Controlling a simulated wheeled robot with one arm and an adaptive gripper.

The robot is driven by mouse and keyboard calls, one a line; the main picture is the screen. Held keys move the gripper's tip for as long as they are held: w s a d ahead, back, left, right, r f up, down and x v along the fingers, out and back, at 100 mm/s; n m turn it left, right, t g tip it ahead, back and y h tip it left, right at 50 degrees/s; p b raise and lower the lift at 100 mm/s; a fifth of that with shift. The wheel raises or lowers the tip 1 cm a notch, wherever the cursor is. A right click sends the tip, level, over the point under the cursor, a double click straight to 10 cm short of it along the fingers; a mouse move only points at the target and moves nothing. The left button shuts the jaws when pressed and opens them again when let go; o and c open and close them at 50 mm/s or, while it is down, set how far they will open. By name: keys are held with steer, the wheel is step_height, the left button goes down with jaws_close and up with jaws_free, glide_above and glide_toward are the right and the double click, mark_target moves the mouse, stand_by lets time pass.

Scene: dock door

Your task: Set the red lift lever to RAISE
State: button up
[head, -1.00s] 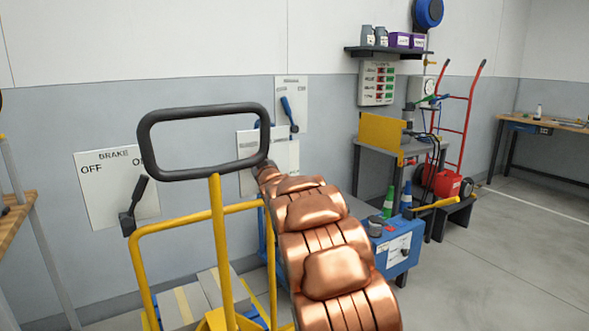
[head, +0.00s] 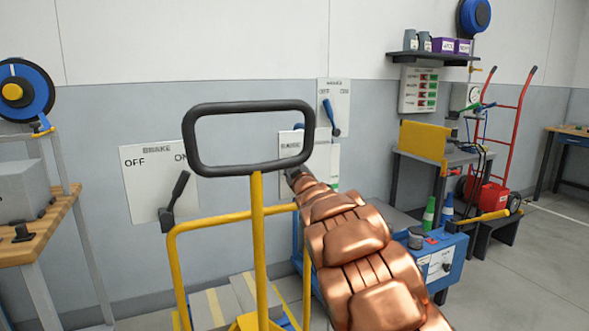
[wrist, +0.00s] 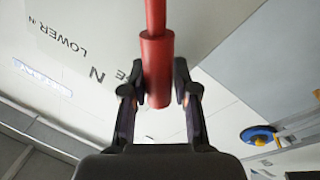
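The red lift lever (wrist: 157,70) shows in the wrist view as a red shaft with a thicker red grip, entering from the top. My gripper (wrist: 160,88) has one dark finger on each side of the grip, closed down to about its width. Behind it is a pale panel (wrist: 95,25) with "LOWER" printed on it, upside down and partly cut off; the word RAISE is not readable. In the head view my copper arm reaches to a white panel (head: 325,165) on the wall. My fingers and the red lever are hidden there.
A yellow cart with a black handle (head: 190,140) stands in front of the panel. A BRAKE panel (head: 140,185) with a black lever (head: 174,198) is to the left. A blue lever (head: 331,118) is above right. A blue machine (head: 440,262) stands right of my arm; open floor lies beyond.

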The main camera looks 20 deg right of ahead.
steer(key=o, duration=0.3)
steer(key=shift+a, duration=0.15)
steer(key=shift+o, duration=0.6)
steer(key=s+f, duration=0.1)
steer(key=s, duration=1.1)
steer(key=shift+a+f, duration=0.25)
steer(key=shift+a, duration=0.2)
steer(key=shift+w, duration=0.1)
